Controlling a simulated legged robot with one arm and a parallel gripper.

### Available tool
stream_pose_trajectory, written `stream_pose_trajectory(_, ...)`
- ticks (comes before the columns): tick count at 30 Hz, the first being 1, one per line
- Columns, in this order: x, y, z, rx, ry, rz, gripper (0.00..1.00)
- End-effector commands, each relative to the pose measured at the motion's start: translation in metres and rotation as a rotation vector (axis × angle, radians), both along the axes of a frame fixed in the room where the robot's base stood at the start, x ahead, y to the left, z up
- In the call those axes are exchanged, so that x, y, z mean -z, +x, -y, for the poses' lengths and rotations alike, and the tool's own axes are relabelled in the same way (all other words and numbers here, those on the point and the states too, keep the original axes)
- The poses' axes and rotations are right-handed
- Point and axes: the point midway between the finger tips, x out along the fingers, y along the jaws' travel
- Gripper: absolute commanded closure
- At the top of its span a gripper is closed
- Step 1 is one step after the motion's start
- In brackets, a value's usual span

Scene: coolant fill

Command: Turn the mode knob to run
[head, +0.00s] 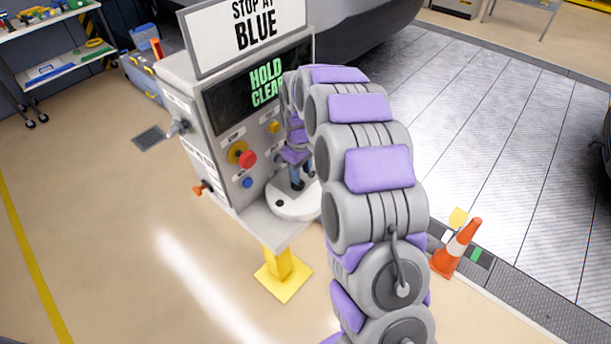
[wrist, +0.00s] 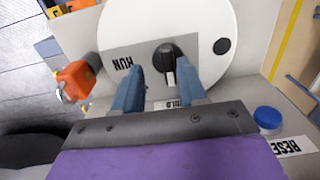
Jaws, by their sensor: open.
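The black mode knob (wrist: 168,58) sits on a round white plate (wrist: 205,25) in the wrist view. Its white mark points down in the picture, toward a label partly hidden by my fingers that seems to read HOLD. A RUN label (wrist: 122,63) lies left of the knob. My gripper (wrist: 159,66) is open, with one blue finger on each side of the knob; I cannot tell whether they touch it. In the head view my gripper (head: 298,176) reaches down over the white plate (head: 296,207), and the knob is hidden.
The grey console (head: 175,95) has a screen (head: 263,83) reading HOLD and a partly hidden word. Its front bears a red button (head: 248,158) and a blue button (head: 248,183). An orange cone (head: 458,248) stands right of my arm.

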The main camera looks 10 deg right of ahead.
Motion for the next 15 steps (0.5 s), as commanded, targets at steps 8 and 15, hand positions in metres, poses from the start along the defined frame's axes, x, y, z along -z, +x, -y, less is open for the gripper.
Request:
stream_pose_trajectory(8,0.022,0.000,0.012,-0.001,0.015,-0.003,0.58)
stream_pose_trajectory(15,0.022,-0.001,0.019,0.000,0.021,0.000,0.58)
